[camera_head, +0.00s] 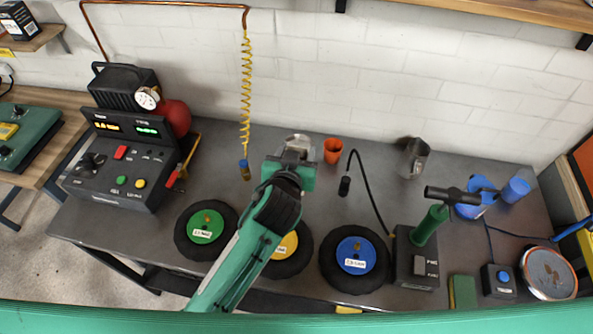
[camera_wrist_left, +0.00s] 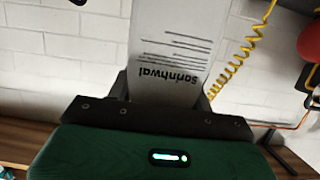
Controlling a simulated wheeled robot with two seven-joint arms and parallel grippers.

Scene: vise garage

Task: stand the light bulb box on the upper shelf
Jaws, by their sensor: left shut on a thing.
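A pale box with dark printed lines, which I take as the light bulb box (camera_wrist_left: 178,50), stands between the jaws of my left gripper (camera_wrist_left: 160,100) in the left wrist view. Its print reads upside down there. My left gripper (camera_head: 298,155) is shut on it, above the back middle of the bench in the head view, where the box is mostly hidden. A wooden upper shelf (camera_head: 535,10) shows at the top right. A smaller shelf (camera_head: 40,40) at the top left carries a dark box (camera_head: 18,20). My right gripper is not in view.
A coiled yellow hose (camera_head: 246,90) hangs left of my gripper.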

